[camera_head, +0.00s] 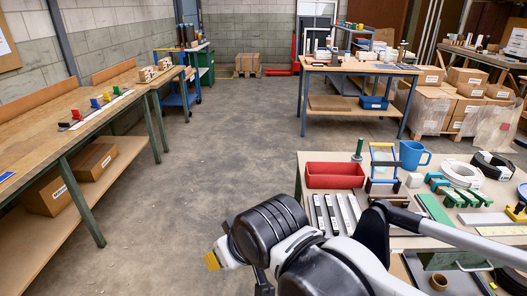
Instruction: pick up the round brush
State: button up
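I cannot make out the round brush for certain. A small upright thing with a dark green stem and a wider base (357,150) stands at the far edge of the near right table (290,172), behind the red bin; it is too small to tell whether it is the brush. My arm reaches in from the lower right, in front of that table's left edge. Its end, my gripper (212,261), shows a yellow tip pointing left over the floor, away from the table. The arm's dark joint hides most of it, and I cannot see whether it is open.
A red bin (334,174), a blue mug (413,155), a coil of white cable (462,173), grey bars and green parts crowd the near right table. A long workbench (30,135) runs along the left. The concrete floor (215,150) between is clear.

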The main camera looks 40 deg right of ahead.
aim_at(357, 156)
jog(key=i+j+u, duration=0.15)
jog(key=i+j, duration=0.25)
jog(key=i+j+u, duration=0.1)
jog(key=i+j, duration=0.25)
jog(key=i, duration=0.3)
jog(key=i+l+z, duration=0.25)
jog(key=z, duration=0.2)
jog(key=i+l+z, duration=0.1)
jog(key=i+z, duration=0.6)
jog(key=z, duration=0.2)
jog(key=i+j+z, duration=0.1)
jog(key=i+z, duration=0.35)
jog(key=i+j+z, duration=0.2)
jog(key=z, duration=0.25)
jog(key=i+l+z, duration=0.1)
jog(key=i+z, duration=0.15)
jog(key=z, duration=0.15)
jog(key=i+z, duration=0.2)
jog(key=z, duration=0.15)
jog(key=i+z, duration=0.25)
jog(key=z, duration=0.15)
jog(key=i+z, duration=0.25)
jog(key=z, duration=0.15)
